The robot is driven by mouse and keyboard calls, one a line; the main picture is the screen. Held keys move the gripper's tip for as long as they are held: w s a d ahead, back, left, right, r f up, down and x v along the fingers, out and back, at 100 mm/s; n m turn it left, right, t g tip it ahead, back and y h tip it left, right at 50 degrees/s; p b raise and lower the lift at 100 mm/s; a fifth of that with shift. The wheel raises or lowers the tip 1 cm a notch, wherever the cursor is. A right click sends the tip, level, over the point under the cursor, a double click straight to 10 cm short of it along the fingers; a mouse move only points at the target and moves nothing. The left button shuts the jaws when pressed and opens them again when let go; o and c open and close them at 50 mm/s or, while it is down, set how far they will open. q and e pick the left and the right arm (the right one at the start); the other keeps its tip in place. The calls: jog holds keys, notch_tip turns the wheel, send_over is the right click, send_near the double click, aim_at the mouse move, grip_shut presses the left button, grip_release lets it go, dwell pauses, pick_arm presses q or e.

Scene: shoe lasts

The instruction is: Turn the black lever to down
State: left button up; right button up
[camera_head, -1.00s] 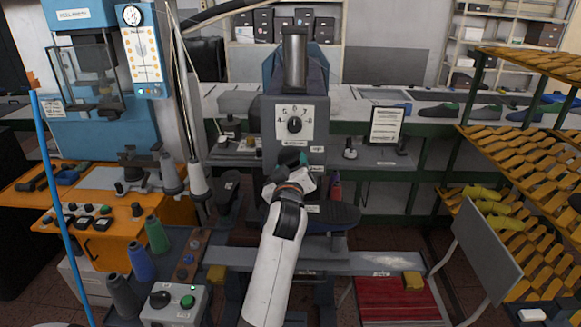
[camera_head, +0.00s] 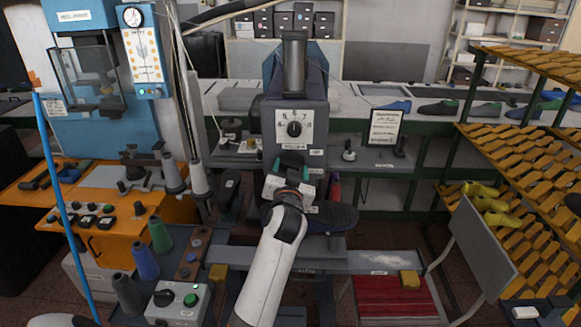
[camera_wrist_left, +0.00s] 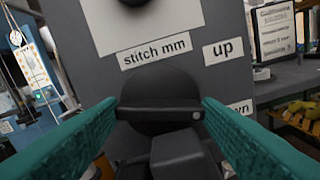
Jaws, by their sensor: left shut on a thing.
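The black lever (camera_wrist_left: 160,113) is in the middle of the left wrist view, on the front of a grey machine (camera_wrist_left: 215,82). My left gripper (camera_wrist_left: 160,106) has its teal fingers on either side of the lever and is shut on it. An "up" label (camera_wrist_left: 227,50) is above right of the lever. A label ending in "wn" (camera_wrist_left: 241,107) is below it, partly hidden by the right finger. In the head view my left gripper (camera_head: 291,162) is against the machine below the numbered dial (camera_head: 294,129) and hides the lever. My right gripper is not in view.
A dark rounded machine arm (camera_head: 335,217) sticks out below right of the gripper. A control box (camera_head: 178,305) and thread cones (camera_head: 145,262) stand at the lower left.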

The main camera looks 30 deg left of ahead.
pick_arm(q)
jog(key=shift+a+r+m+p, duration=0.15)
jog(key=shift+m+p, duration=0.15)
jog(key=shift+m, duration=0.55)
jog(key=shift+d+r+m+p, duration=0.15)
jog(key=shift+m+p, duration=0.1)
jog(key=shift+m, duration=0.6)
jog(key=shift+a, duration=0.1)
jog(key=o, duration=1)
jog(key=shift+w+f, duration=0.1)
jog(key=shift+c, duration=0.2)
jog(key=shift+o, duration=0.2)
jog(key=shift+w+a+f, duration=0.15)
jog(key=shift+f, duration=0.05)
jog(key=shift+s+d+f, duration=0.1)
jog(key=shift+s+d, duration=0.2)
jog(key=shift+s, duration=0.1)
jog(key=b+v, duration=0.4)
jog(key=v, duration=0.7)
jog(key=shift+a, duration=0.1)
